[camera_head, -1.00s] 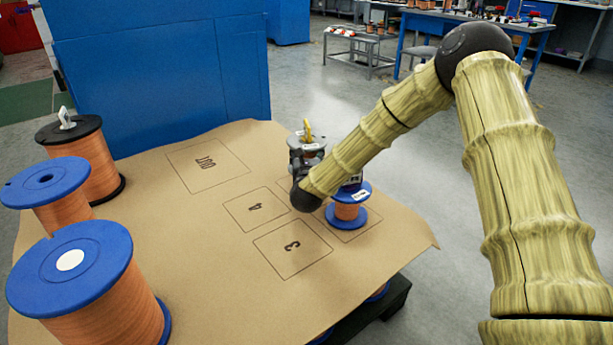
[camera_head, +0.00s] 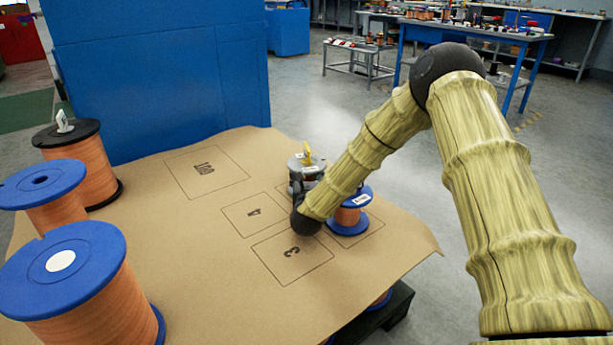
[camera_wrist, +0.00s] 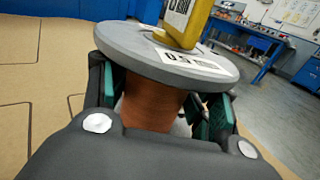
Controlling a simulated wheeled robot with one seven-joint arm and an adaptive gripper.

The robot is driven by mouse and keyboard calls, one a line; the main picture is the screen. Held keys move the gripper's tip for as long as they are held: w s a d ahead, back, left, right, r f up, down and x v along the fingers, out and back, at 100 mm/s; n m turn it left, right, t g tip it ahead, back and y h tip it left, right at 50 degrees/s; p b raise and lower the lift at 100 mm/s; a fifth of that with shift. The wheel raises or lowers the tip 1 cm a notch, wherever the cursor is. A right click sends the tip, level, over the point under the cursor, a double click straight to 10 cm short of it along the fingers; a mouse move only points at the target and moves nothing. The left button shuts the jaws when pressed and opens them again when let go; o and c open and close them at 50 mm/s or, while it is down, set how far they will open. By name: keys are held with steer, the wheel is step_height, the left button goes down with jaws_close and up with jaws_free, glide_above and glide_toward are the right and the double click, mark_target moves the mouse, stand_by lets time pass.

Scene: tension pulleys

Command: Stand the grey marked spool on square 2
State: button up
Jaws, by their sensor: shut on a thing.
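The grey spool (camera_head: 304,165) stands upright in my gripper, with a yellow marker and white labels on its top flange. In the wrist view its grey flange (camera_wrist: 125,48) spans the top, and its copper winding (camera_wrist: 150,105) is between the green-padded fingers. My gripper (camera_wrist: 162,105) is shut on the winding below that flange. In the head view my gripper (camera_head: 303,188) is mostly hidden by my wrist. The spool's lower end is hidden, so I cannot tell if it touches the sheet. A partly hidden outlined square (camera_head: 283,188) lies by it; its number is not visible.
A blue-flanged spool (camera_head: 350,214) stands close on the right, in another outlined square. Squares 4 (camera_head: 254,213), 3 (camera_head: 291,252) and 100 (camera_head: 205,170) are empty on the brown sheet (camera_head: 190,240). Large spools (camera_head: 75,265) stand at left; a blue cabinet (camera_head: 160,80) rises behind.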

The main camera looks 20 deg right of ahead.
mark_target(307, 177)
steer(key=o, duration=1.5)
steer(key=shift+r, duration=0.1)
steer(key=p+v, duration=0.3)
steer(key=v, duration=0.3)
steer(key=shift+r, duration=0.1)
steer(key=shift+v, duration=0.75)
